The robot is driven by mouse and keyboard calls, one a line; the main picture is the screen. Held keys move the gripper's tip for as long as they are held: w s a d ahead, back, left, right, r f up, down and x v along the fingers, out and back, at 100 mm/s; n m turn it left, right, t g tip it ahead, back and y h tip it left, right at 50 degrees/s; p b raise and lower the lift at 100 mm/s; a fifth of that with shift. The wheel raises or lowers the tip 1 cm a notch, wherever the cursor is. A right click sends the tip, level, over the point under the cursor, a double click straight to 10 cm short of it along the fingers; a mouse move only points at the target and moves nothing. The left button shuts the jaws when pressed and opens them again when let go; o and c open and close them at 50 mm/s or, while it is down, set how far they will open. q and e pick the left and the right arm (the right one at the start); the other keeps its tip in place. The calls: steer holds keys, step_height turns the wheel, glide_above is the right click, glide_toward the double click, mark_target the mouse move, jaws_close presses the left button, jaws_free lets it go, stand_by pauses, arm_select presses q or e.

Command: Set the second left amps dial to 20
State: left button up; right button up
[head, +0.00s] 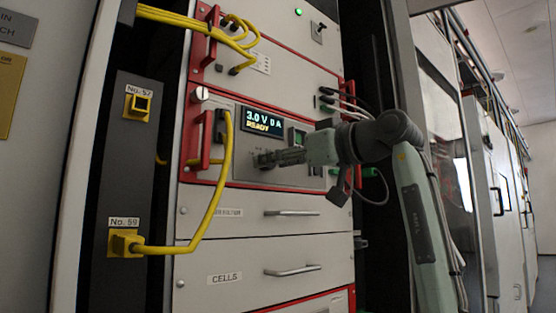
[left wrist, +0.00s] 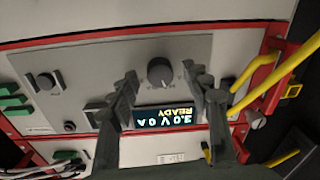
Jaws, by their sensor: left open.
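A black round dial (left wrist: 160,72) on a grey panel shows in the left wrist view, which sees the panel upside down. It lies between and just beyond the spread fingertips of my left gripper (left wrist: 160,78), with no clear contact. The display (head: 263,122) reads 3.0 V 0 A READY; it also shows inverted between the fingers in the left wrist view (left wrist: 164,117). In the head view my left gripper (head: 266,159) reaches in from the right to the panel below the display and covers the dial area. It is open. My right gripper is not in view.
A yellow cable (head: 222,180) hangs left of the gripper beside a red handle (head: 205,139). A green switch (head: 297,136) is near the arm. Drawers with a handle (head: 292,271) lie below.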

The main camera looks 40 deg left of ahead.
arm_select(q)
steer(key=c, duration=1)
jaws_close()
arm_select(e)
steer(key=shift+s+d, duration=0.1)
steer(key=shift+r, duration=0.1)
arm_select(q)
steer(key=shift+m, duration=0.4)
steer(key=shift+m+p, duration=1.5)
steer(key=shift+m, duration=2.2)
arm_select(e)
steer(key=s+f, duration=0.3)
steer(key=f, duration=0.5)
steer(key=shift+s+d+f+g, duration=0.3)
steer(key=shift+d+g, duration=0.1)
